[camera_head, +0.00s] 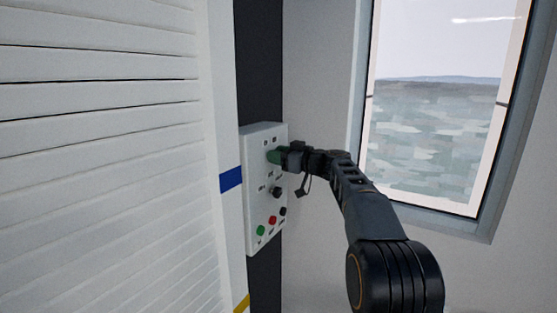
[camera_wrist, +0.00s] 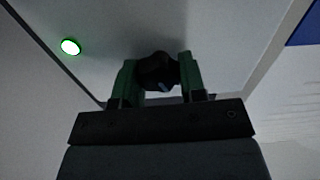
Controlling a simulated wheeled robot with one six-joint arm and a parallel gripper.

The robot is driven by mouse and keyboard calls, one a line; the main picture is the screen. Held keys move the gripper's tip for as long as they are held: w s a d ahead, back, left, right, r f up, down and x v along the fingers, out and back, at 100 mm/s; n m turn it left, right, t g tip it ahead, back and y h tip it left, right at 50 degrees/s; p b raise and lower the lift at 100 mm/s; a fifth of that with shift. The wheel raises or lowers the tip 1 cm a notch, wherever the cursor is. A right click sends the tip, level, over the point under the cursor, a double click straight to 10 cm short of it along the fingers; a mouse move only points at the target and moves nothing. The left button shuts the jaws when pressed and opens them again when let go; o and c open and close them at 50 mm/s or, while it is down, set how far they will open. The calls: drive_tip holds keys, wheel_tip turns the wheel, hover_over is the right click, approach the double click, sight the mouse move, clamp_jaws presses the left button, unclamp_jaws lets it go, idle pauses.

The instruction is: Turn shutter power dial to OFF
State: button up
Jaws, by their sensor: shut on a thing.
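The white control panel (camera_head: 256,205) is mounted on the dark strip beside the shutter. My gripper (camera_head: 274,157) reaches its upper part from the right, fingertips at the panel face. In the wrist view my gripper (camera_wrist: 160,72) has a green finger on each side of a black dial (camera_wrist: 157,68) and is shut on it. A small pale mark shows on the dial's lower edge. The dial is hidden behind the fingers in the head view, and its labels cannot be read. A lit green lamp (camera_wrist: 70,47) glows on the panel in the wrist view.
Below my gripper the panel carries another black knob (camera_head: 277,192), a red button (camera_head: 272,220), a green button (camera_head: 261,230) and a black button (camera_head: 283,211). The white slatted shutter (camera_head: 95,150) fills the left. A window (camera_head: 440,120) is at the right.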

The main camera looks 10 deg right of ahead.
drive_tip(key=m+b, duration=0.2)
drive_tip(key=m, duration=0.3)
drive_tip(key=shift+d+f+m, duration=0.1)
drive_tip(key=shift+m, duration=0.2)
drive_tip(key=shift+w+m, duration=0.1)
drive_tip(key=shift+m, duration=2.1)
drive_tip(key=o, duration=0.9)
drive_tip(key=shift+o, duration=0.2)
drive_tip(key=shift+d+b, duration=0.15)
drive_tip(key=shift+b, duration=0.15)
drive_tip(key=b+v, duration=0.4)
drive_tip(key=v, duration=0.9)
drive_tip(key=shift+s+d+b, duration=0.2)
drive_tip(key=shift+s+b, duration=0.05)
drive_tip(key=shift+b, duration=0.05)
